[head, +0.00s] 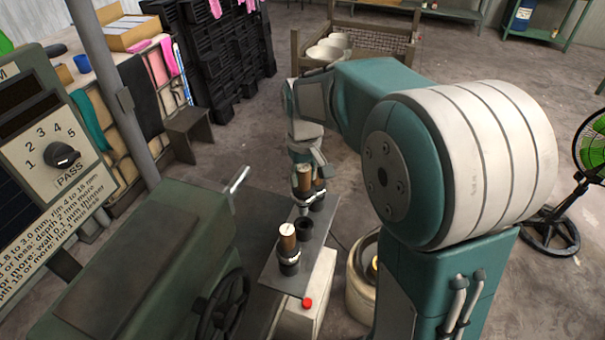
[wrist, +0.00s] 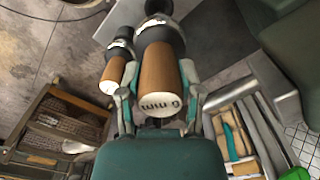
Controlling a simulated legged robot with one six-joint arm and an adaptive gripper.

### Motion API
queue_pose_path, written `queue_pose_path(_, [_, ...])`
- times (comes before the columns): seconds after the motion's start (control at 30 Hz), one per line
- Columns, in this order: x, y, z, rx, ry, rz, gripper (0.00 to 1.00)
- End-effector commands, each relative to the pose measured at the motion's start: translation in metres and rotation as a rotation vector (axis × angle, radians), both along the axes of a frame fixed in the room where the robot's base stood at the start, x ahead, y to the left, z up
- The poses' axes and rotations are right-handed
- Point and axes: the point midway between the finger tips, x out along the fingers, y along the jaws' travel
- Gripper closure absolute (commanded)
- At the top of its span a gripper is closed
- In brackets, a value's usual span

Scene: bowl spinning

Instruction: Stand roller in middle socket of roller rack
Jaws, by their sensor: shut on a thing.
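The roller rack (head: 272,272) is a grey plate on a pale stand, with dark sockets in a row. A wooden roller (head: 287,240) with a dark metal collar stands upright in the near socket. The middle socket (head: 305,232) looks empty. My gripper (head: 310,188) is over the far part of the rack, shut on another wooden roller (head: 303,176), which is roughly upright. In the wrist view the held roller (wrist: 158,75) lies between the fingers, its marked end towards the camera. The standing roller (wrist: 115,70) is to its left. I cannot tell whether the held roller touches a socket.
A green machine (head: 150,260) with a handwheel (head: 222,305) stands left of the rack. A red button (head: 307,302) is at the rack's near end. A crate (head: 375,40) with white bowls (head: 330,50) stands behind. A fan (head: 590,150) is at right.

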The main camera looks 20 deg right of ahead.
Motion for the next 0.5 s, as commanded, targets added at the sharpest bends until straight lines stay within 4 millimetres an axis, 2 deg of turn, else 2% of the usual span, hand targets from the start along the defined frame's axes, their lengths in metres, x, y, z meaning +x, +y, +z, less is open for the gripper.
queue_pose_path(0.5, [0.000,0.000,-0.030,0.000,0.002,0.000,1.00])
